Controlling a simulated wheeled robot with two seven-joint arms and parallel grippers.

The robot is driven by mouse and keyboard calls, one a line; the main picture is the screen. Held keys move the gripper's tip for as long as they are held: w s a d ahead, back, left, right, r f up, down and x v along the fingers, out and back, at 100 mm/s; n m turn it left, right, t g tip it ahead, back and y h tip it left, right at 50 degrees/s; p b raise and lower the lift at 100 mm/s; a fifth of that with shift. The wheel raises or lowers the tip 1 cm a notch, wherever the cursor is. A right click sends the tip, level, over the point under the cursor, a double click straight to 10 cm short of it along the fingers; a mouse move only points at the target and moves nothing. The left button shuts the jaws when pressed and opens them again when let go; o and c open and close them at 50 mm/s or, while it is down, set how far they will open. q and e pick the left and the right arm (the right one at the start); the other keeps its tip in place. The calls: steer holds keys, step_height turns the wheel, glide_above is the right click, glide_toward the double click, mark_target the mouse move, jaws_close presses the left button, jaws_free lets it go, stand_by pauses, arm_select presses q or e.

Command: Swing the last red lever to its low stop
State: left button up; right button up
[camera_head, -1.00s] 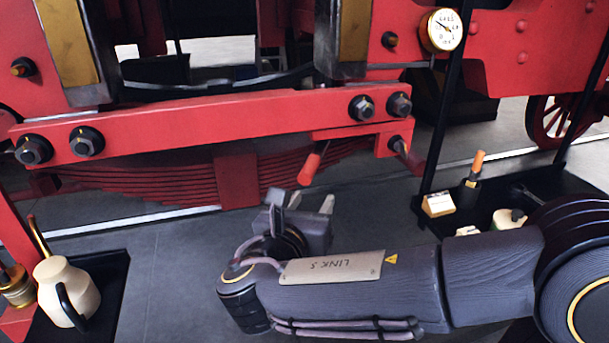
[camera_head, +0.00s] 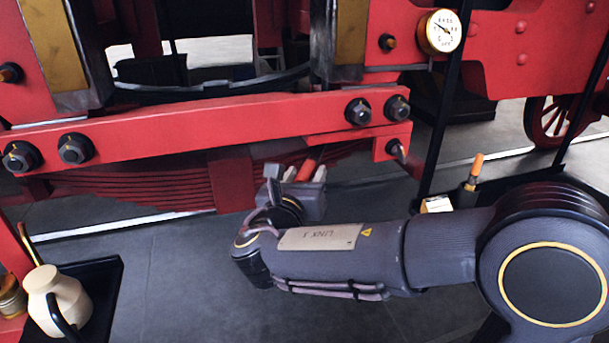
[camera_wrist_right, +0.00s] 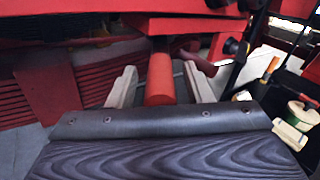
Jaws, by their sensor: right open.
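A red lever handle (camera_head: 306,169) hangs below the right part of the red beam in the head view. In the right wrist view the red lever (camera_wrist_right: 160,80) stands between the two pale fingers. My right gripper (camera_head: 305,174) is open around the lever, one finger on each side, with gaps visible in the wrist view. My left gripper is not in view.
The red beam (camera_head: 220,122) with dark bolts spans above my right gripper. A cream oil can (camera_head: 62,300) stands on a black tray at lower left. An orange-handled tool (camera_head: 474,168) stands upright at right, and a gauge (camera_head: 440,31) hangs above. The grey floor between is clear.

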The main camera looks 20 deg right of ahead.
jaws_close()
steer(key=shift+w+a+r+m+h+p, duration=0.3)
steer(key=shift+a+h+p, duration=0.15)
steer(key=shift+p, duration=0.2)
steer(key=w+a+m+g+h+p, duration=0.4)
steer(key=w+m+g+h+p, duration=0.1)
steer(key=g+p, duration=0.1)
steer(key=shift+a+f+p, duration=0.15)
steer(key=shift+a+p, duration=0.2)
steer(key=shift+p, duration=0.35)
jaws_free()
steer(key=shift+w+a+f, duration=0.1)
